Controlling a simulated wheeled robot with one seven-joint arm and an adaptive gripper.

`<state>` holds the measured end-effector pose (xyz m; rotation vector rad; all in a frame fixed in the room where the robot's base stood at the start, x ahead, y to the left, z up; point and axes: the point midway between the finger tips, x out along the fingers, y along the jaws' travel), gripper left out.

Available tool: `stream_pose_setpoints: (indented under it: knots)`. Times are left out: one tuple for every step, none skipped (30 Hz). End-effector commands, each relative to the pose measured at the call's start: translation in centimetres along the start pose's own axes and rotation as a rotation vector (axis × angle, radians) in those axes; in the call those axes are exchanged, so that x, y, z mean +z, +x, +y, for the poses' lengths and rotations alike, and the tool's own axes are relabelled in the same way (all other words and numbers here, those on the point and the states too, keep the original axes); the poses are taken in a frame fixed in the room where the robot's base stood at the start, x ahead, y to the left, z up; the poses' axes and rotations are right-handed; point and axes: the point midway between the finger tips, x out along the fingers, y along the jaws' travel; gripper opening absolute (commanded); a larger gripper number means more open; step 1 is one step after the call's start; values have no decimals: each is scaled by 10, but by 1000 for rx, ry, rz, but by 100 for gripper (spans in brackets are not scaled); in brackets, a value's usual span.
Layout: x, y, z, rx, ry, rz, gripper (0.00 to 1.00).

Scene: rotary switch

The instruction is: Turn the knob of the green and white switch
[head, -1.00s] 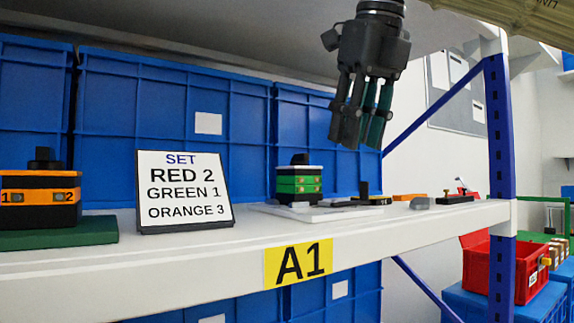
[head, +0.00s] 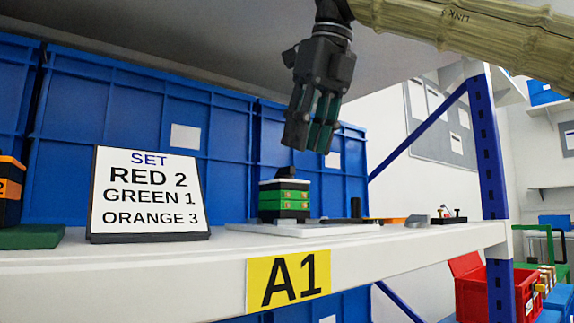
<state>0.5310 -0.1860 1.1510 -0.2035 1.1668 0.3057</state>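The green and white switch (head: 284,200) stands on a pale flat board (head: 340,229) on the shelf. It has a green body with black bands, a white top and a black knob (head: 285,172) on top. My gripper (head: 308,142) points down above the switch, slightly right of the knob in the picture. A small gap shows between its fingertips and the knob. The fingers look close together with nothing visible between them, but their opening is hard to judge from this side.
A sign (head: 149,193) reading "SET RED 2 GREEN 1 ORANGE 3" stands left of the switch. An orange switch (head: 9,190) is cut off at the left edge. Blue bins (head: 120,110) stand behind. Small tools and an orange piece (head: 383,221) lie to the right. A blue post (head: 487,150) bounds the shelf.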

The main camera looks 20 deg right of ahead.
Motion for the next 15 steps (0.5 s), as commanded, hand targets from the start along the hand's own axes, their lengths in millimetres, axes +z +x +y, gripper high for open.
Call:
stream_pose_setpoints:
  knots:
    - [5, 4, 1, -2, 1, 0, 32]
    - [9, 6, 0, -2, 2, 0, 32]
    - [13, 8, 0, -2, 2, -1, 32]
    - [16, 9, 0, -2, 1, -2, 32]
    - [20, 10, 1, -2, 1, -1, 32]
    - [24, 12, 1, -1, 2, 0, 32]
    - [27, 13, 0, -1, 2, -1, 32]
    - [30, 15, 1, -2, 1, 0, 32]
    - [34, 17, 0, -3, 2, 0, 32]
    - [38, 18, 0, -2, 2, -1, 32]
    - [40, 19, 1, -2, 1, -1, 32]
    - [37, 26, 0, -1, 0, 0, 32]
    - [37, 29, 0, 0, -1, 0, 32]
    - [37, 31, 0, 0, -1, 0, 32]
    - [37, 34, 0, 0, 0, 0, 32]
